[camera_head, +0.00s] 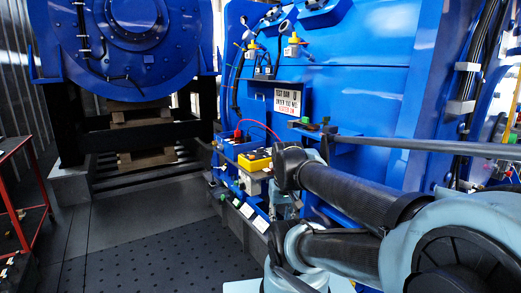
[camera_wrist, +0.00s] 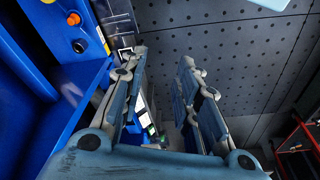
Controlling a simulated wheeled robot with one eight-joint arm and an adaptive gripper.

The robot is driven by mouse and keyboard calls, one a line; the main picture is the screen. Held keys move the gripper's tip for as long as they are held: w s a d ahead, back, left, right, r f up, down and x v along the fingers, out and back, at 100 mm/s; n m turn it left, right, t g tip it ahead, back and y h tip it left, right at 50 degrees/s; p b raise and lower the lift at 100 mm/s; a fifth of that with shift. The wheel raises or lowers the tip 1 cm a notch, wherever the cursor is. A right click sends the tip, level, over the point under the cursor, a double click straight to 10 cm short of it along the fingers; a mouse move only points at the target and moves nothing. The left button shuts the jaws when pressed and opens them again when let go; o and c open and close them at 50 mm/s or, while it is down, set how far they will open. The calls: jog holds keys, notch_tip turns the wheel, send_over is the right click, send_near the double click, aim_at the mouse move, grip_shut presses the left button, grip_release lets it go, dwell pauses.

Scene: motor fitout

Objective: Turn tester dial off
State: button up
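A yellow-topped box (camera_head: 254,160), which may be the tester, stands on the blue ledge along the machine's side in the head view. Its dial cannot be made out. In the wrist view, my gripper (camera_wrist: 160,68) has its two fingers apart with nothing between them. An orange knob-like part (camera_wrist: 74,19) and a dark round part (camera_wrist: 79,45) are on the blue surface left of the fingers; I cannot tell whether either is the dial. In the head view, my arm hides much of the area around my gripper.
A sign (camera_head: 288,103) hangs on the blue machine wall above the ledge. A red cable (camera_head: 262,127) loops near the yellow-topped box. A red-framed cart (camera_head: 18,210) stands at far left. The dark perforated floor (camera_head: 150,235) between cart and machine is clear.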

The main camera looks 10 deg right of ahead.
jog(key=w+r+m, duration=0.3)
jog(key=w+r, duration=0.6)
jog(key=r, duration=0.1)
notch_tip(320, 180, up, 14)
jog(key=m+g, duration=0.2)
jog(key=m, duration=0.8)
send_over(260, 150)
jog(key=w, duration=0.1)
jog(key=f, duration=0.7)
jog(key=d+f, duration=0.1)
jog(key=f, duration=0.3)
jog(key=shift+f, duration=0.3)
grip_shut()
